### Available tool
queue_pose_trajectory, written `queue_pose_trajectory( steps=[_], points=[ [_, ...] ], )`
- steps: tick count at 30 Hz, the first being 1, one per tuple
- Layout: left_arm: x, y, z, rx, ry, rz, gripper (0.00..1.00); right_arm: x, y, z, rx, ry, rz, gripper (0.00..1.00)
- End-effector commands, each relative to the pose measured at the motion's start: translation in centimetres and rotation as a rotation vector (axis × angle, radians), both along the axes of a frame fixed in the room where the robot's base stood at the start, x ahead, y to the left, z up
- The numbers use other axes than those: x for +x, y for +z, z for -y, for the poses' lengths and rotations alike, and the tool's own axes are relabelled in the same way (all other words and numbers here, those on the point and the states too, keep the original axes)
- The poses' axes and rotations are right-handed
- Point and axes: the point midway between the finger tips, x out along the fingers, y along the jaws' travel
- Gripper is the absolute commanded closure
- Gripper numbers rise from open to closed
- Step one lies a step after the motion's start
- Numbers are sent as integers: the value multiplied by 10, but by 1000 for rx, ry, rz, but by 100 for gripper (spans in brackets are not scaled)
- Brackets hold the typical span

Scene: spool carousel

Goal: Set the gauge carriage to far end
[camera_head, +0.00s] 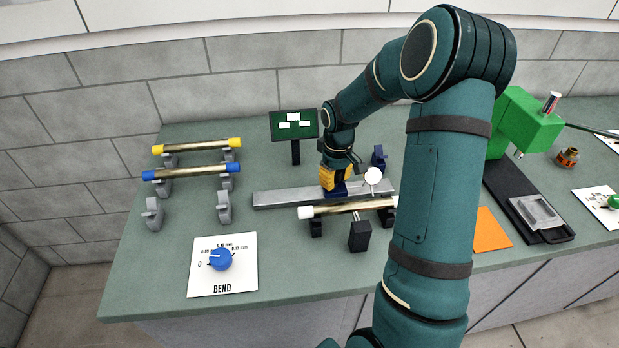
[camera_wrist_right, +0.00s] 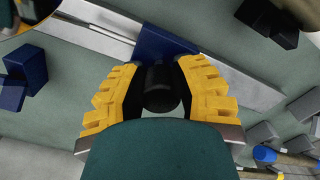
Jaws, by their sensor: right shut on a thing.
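The gauge carriage (camera_head: 338,192) is a dark blue block on a long grey rail (camera_head: 285,197), a little right of the rail's middle. It also shows in the right wrist view (camera_wrist_right: 163,48), with a black round knob (camera_wrist_right: 160,88) on it. My right gripper (camera_head: 333,176) reaches down from above. Its yellow fingers (camera_wrist_right: 160,95) are shut on the knob, one on each side. A white round dial (camera_head: 373,175) stands just right of the carriage. My left gripper is in neither view.
A white-capped rod (camera_head: 345,208) lies on dark supports in front of the rail. A black block (camera_head: 360,237) stands before it. Yellow-capped (camera_head: 200,145) and blue-capped rods (camera_head: 195,172) rest on grey stands at left. A small green screen (camera_head: 294,125) stands behind. The BEND panel (camera_head: 235,278) lies front left.

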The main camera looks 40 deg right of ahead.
Motion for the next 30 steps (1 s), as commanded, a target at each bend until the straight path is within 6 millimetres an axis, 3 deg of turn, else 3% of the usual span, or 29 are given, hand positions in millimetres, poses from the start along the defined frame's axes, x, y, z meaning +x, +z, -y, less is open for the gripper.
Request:
queue_pose_trajectory(
  steps=[6, 19, 20, 22, 23, 30],
  points=[
    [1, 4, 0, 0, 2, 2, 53, -15, 0, 23, 1, -2, -2, 100],
    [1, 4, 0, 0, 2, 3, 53, -18, -1, 28, 1, 0, -2, 100],
    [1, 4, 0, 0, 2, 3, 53, -18, -1, 28, 1, 0, -2, 65],
    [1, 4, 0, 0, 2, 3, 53, -17, -1, 28, 1, 0, -2, 40],
    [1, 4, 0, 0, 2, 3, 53, -17, -1, 28, 1, 0, -2, 36],
    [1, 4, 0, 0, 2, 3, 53, -17, 0, 28, 0, 1, -1, 36]
  ],
)
